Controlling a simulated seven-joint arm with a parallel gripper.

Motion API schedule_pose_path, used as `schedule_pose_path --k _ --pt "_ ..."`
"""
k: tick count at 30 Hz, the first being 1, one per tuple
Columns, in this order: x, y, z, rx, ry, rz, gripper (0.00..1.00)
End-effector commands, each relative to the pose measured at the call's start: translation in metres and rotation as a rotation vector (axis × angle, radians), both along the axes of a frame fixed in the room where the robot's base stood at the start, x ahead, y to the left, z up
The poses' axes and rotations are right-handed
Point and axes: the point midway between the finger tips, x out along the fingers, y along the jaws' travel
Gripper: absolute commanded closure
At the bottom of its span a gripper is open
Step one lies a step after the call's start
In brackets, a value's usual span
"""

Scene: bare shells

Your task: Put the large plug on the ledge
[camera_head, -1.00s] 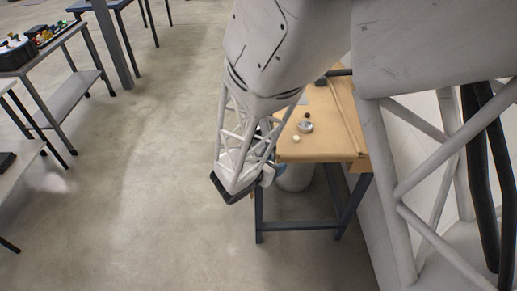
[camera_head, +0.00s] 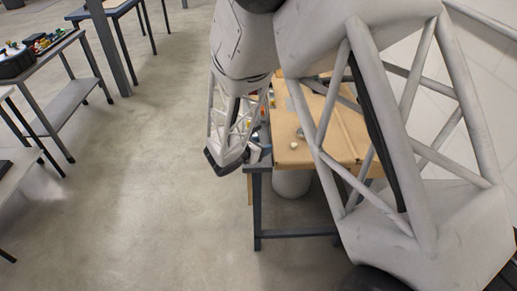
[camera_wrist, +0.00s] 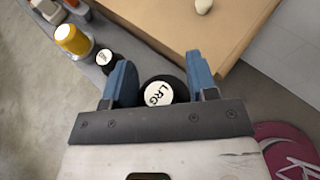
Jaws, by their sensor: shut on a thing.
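My gripper (camera_wrist: 158,88) is shut on the large plug (camera_wrist: 160,92), a dark round piece with a white top marked "LRG", in the wrist view. The plug sits between the two blue fingers, its lower part hidden by the gripper's body. A narrow grey ledge (camera_wrist: 122,52) runs beside the raised tan top and carries several small pieces. The gripper is close to its near end; I cannot tell the height gap. In the head view my gripper (camera_head: 232,160) is at the table's left edge, and the plug is hidden.
A yellow cylinder (camera_wrist: 72,40) and a smaller black plug with a white top (camera_wrist: 104,57) stand on the ledge. The tan top (camera_head: 292,152) holds a pale round knob (camera_head: 294,146). A maroon shape (camera_wrist: 288,150) lies at lower right in the wrist view. Open floor is left.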

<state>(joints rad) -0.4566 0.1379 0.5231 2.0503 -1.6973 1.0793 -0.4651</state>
Motion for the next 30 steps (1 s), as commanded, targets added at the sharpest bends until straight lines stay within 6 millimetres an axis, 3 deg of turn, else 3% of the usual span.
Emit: schedule_pose_path --k 9,20,30 --pt "0.025 0.006 -0.002 0.001 -0.001 0.000 0.70" --pt "0.025 0.006 -0.003 0.000 0.000 0.000 0.70" --pt "0.025 0.006 -0.029 0.000 0.002 -0.001 0.70"
